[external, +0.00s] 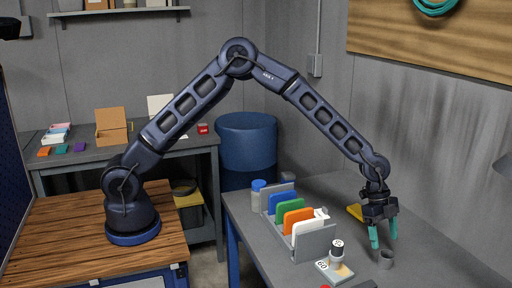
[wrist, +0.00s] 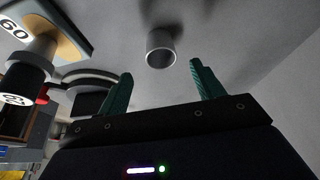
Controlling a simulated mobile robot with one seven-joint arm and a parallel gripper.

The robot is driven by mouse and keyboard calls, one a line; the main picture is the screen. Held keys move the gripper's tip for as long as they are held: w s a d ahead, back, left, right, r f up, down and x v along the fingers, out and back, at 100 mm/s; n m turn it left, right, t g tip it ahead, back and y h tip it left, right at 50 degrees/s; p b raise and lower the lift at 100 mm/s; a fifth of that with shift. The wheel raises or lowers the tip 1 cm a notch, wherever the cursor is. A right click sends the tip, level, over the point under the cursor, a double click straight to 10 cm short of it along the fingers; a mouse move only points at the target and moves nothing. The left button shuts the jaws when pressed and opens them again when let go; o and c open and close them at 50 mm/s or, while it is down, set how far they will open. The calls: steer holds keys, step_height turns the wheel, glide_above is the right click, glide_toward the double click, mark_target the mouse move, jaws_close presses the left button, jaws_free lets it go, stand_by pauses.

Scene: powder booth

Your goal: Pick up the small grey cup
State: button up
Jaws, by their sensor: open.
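The small grey cup (external: 386,259) stands on the grey table at the right in the external view. In the wrist view the cup (wrist: 160,48) is upper middle, with its open round rim showing. My gripper (external: 383,244) is above the table close to the cup, its teal fingers pointing down. In the wrist view my gripper (wrist: 160,88) is open, and the cup appears beyond the fingertips, between their lines. Nothing is between the fingers, and they look apart from the cup.
A rack of coloured panels (external: 297,220) is farther left. A yellow item (external: 355,211) lies behind my gripper. The table right of the cup (external: 440,262) is clear.

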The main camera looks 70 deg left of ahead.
mark_target(388, 267)
steer(key=shift+x, duration=3.4)
steer(key=shift+w+a, duration=0.1)
steer(key=shift+a, duration=0.05)
steer(key=shift+c, duration=0.5)
steer(key=c, duration=1)
